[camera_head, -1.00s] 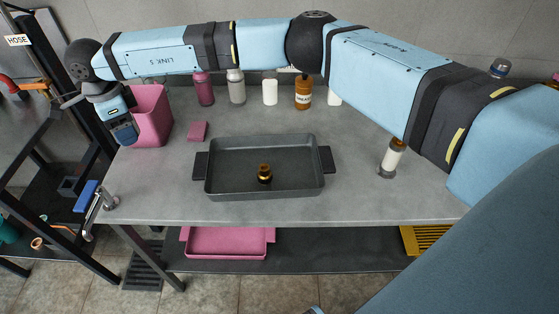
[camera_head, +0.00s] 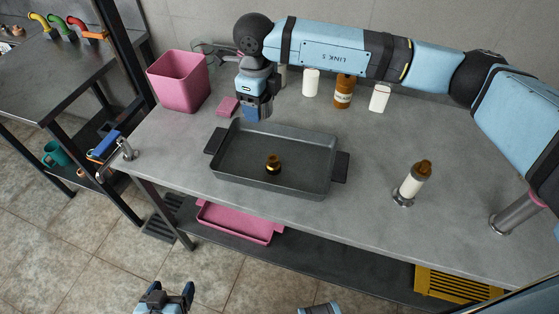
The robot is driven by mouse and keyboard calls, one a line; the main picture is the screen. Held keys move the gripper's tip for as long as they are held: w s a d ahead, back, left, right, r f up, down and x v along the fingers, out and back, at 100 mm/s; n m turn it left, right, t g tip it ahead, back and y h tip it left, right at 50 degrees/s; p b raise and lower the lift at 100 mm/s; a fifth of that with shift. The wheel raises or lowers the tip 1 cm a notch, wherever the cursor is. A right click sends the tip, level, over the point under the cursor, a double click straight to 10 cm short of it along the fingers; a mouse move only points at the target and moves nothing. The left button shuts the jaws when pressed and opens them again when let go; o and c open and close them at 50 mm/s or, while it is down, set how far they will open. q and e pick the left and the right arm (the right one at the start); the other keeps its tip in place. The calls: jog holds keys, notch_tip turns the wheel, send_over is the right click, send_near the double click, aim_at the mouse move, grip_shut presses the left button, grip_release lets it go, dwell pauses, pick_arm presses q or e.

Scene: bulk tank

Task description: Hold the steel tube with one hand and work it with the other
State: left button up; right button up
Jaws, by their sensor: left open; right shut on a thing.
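A steel tube (camera_head: 515,213) with a pink band near its top stands at the right edge of the table, partly covered by my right arm. My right gripper (camera_head: 256,112) points down over the back edge of the dark tray, far left of the tube. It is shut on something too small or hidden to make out. My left gripper (camera_head: 168,292) is at the bottom of the view, below and in front of the table, with its fingers apart and empty.
The dark tray (camera_head: 225,180) holds a brass fitting (camera_head: 273,163). A pink bin (camera_head: 180,83) and pink block (camera_head: 228,105) sit at the back left. A white, brown-topped bottle (camera_head: 410,187) stands right of the tray. A blue-handled steel fitting (camera_head: 122,146) is at the left edge.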

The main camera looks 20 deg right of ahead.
aim_at(294, 175)
jog(key=s+d+m, duration=0.6)
jog(key=d, duration=0.1)
notch_tip(294, 175, down, 20)
jog(key=shift+d+r, duration=0.1)
jog(key=shift+r, duration=0.05)
jog(key=o, duration=1)
